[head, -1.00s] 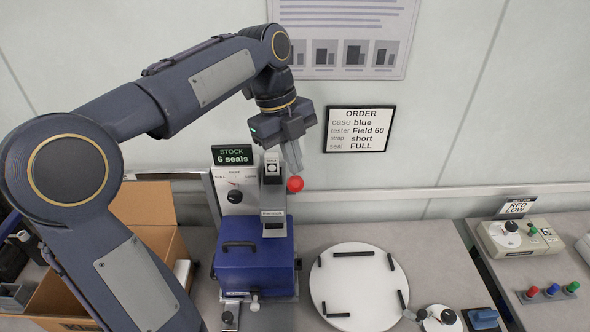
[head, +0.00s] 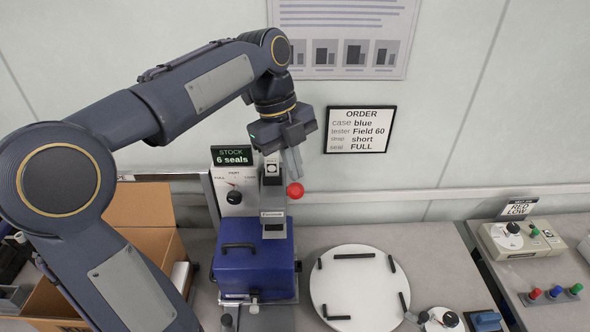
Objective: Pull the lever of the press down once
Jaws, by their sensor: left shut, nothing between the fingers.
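The press (head: 272,182) stands at the back of the bench, left of the picture's middle. Its lever ends in a red ball knob (head: 295,190) on the right side of the press head. My left gripper (head: 296,174) points down, shut and empty, with its fingertips right at the top of the red knob; they seem to touch it. The lever's arm behind the knob is mostly hidden. A blue case (head: 255,265) with a dark handle sits under the press. My right gripper is not in view.
A dial panel (head: 226,203) and a stock sign (head: 232,156) stand left of the press. A white round plate (head: 360,301) with black bars lies to the right. An open cardboard box (head: 143,205) is at the left, behind my arm. An order sign (head: 360,130) hangs on the wall.

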